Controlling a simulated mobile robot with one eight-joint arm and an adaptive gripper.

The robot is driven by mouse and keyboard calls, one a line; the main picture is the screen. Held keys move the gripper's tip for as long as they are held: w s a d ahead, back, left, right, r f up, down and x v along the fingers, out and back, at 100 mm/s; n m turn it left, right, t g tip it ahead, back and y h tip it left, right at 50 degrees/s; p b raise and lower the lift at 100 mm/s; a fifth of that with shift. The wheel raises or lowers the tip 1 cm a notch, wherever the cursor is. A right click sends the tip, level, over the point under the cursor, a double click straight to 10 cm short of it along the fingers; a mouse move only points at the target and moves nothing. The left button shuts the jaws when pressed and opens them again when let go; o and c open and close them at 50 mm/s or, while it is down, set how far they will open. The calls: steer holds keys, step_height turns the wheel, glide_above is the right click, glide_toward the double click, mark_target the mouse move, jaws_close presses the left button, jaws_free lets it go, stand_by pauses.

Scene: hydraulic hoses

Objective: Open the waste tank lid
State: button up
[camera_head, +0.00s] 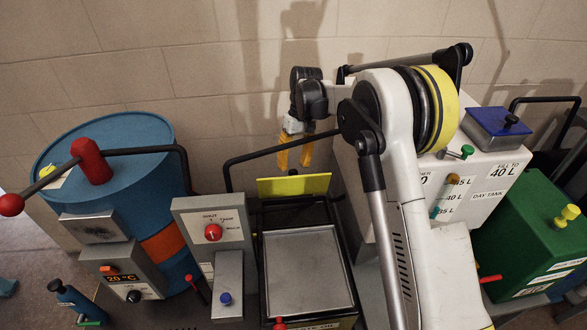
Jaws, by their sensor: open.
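A black box-shaped tank (352,293) stands at the front centre. Its partly cut-off front label seems to end in "OIL", so it looks like the waste tank. A flat grey panel (307,270) lies across its top; I cannot tell whether this is the lid. A yellow plate (293,187) stands at the back edge of the tank. My gripper (295,160) points down just above and behind the yellow plate. Its two yellow fingers are open and apart, with nothing between them. No contact with the plate is visible.
A blue drum (120,165) with a red-knobbed lever stands left. Grey control boxes (209,234) stand between drum and tank. A white day tank (470,190) and a green tank (535,240) stand right. A black bar handle (265,152) runs near my gripper. The wall is behind.

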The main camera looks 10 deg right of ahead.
steer(key=v, duration=1)
steer(key=shift+d, duration=0.1)
